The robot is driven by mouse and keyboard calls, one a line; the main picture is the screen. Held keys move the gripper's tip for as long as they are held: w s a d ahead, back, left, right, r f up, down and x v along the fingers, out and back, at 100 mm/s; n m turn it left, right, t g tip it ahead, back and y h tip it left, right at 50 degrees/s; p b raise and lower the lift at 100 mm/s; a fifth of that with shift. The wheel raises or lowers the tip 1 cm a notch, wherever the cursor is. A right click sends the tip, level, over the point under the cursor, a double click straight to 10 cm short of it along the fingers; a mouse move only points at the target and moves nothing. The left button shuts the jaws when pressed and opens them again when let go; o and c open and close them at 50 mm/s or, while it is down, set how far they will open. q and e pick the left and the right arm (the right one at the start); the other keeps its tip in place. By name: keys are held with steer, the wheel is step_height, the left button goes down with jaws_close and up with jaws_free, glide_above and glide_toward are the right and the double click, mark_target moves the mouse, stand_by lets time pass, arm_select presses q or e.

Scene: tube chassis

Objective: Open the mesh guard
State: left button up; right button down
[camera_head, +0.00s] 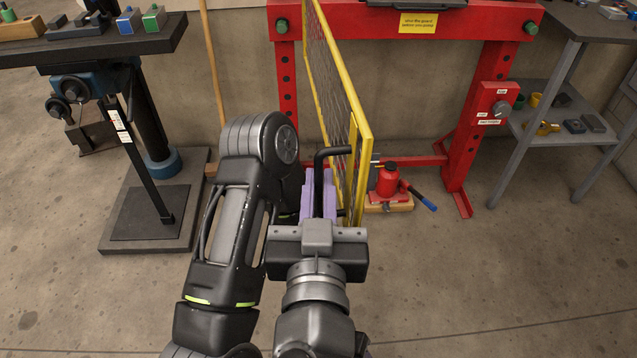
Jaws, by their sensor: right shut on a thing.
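The mesh guard (334,92) has a yellow frame with wire mesh. It stands swung out toward me from the left side of the red press frame (285,90), seen nearly edge-on. Its black handle (333,152) sticks out to the left of its near edge. My right gripper (318,195), with purple fingers, is shut on the handle. The gripper body hides the lower part of the handle and the guard's lower near corner. My left gripper is not in view.
A red bottle jack (388,180) with a blue-tipped lever stands under the press. A control box (497,105) is on the press's right post. A drill press (150,120) stands left, a grey shelf table (560,130) right. The floor at front right is clear.

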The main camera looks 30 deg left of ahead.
steer(key=shift+w+r, duration=0.15)
steer(key=shift+r, duration=0.1)
steer(key=c, duration=1.9)
jaws_free()
steer(key=shift+c, duration=0.2)
steer(key=shift+o, duration=0.9)
steer(key=shift+f, duration=0.15)
steer(key=v, duration=0.8)
steer(key=shift+p, duration=0.45)
steer(key=shift+w, duration=0.1)
